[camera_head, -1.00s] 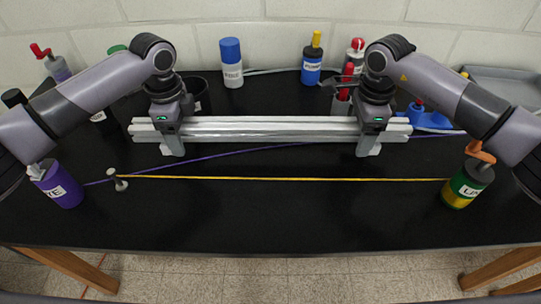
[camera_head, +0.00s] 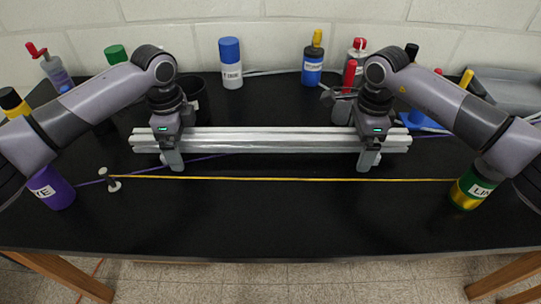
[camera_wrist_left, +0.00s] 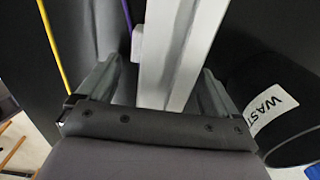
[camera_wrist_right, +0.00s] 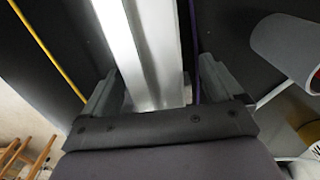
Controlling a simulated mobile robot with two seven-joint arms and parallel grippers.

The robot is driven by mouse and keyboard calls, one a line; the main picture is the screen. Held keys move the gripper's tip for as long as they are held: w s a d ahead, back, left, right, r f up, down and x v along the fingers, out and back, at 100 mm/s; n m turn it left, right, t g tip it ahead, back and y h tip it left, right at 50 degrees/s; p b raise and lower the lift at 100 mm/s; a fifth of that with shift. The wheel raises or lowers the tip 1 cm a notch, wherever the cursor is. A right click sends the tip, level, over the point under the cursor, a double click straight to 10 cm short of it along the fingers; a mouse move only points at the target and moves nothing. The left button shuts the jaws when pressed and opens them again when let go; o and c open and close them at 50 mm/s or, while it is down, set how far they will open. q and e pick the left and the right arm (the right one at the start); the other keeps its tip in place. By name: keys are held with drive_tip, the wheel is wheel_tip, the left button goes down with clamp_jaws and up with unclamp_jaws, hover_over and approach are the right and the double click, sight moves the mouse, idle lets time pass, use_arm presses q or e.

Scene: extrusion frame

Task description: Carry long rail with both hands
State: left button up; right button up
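The long rail (camera_head: 270,140) is a silver bar with lengthwise grooves. It runs level left to right across the middle of the head view. My left gripper (camera_head: 172,160) grips it near its left end and my right gripper (camera_head: 370,157) near its right end. Each has one finger in front of the rail, reaching below its lower edge. In the left wrist view the rail (camera_wrist_left: 165,70) lies between both fingers, as the rail (camera_wrist_right: 145,60) does in the right wrist view. Finger contact is partly hidden by the gripper bodies. The rail appears held above the black table.
A yellow cord (camera_head: 290,178) runs in front of the rail from a small post (camera_head: 113,184) to a green bottle (camera_head: 474,186). A purple bottle (camera_head: 50,188) stands at left. Bottles and a black waste container (camera_head: 200,95) stand behind. The table's front middle (camera_head: 270,220) is clear.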

use_arm(q)
wheel_tip(320, 180, up, 12)
drive_tip(key=shift+f, duration=0.1)
use_arm(e)
wheel_tip(320, 180, up, 12)
idle(0.8)
drive_tip(key=shift+s, duration=0.1)
idle(0.4)
